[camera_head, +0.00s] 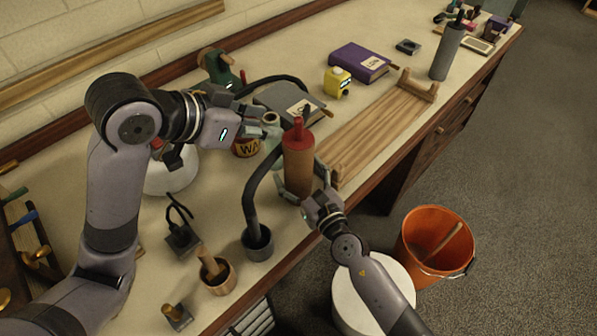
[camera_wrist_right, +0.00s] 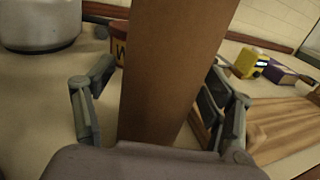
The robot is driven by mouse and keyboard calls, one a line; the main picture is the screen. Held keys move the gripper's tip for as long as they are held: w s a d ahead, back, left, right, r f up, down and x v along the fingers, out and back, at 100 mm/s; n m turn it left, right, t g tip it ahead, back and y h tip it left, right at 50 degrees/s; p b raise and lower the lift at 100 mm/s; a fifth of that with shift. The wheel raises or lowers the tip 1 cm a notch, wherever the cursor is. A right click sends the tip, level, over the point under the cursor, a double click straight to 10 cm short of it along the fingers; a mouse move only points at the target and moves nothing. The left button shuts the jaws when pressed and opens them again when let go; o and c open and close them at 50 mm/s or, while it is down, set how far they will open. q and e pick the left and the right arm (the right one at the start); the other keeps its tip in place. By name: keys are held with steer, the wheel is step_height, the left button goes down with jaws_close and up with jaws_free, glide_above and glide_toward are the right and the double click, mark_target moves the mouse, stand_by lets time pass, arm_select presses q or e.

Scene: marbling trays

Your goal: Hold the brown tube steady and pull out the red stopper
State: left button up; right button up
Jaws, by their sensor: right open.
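The brown tube (camera_head: 298,172) stands upright near the table's front edge. The red stopper (camera_head: 298,132) sits in its top end. My right gripper (camera_head: 305,188) is low at the tube, with its fingers on either side of it. In the right wrist view the tube (camera_wrist_right: 170,70) fills the middle between the open fingers, with a gap visible on the left side. My left gripper (camera_head: 272,130) is to the left of the red stopper, apart from it, pointing towards it with its fingers spread. The tube's base is partly hidden by my right gripper.
A dark curved pipe in a grey cup (camera_head: 258,246) stands just left of the tube. A wooden rack (camera_head: 375,130) lies to the right. An orange bucket (camera_head: 430,245) stands on the floor.

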steer(key=c, duration=1.4)
stand_by(0.9)
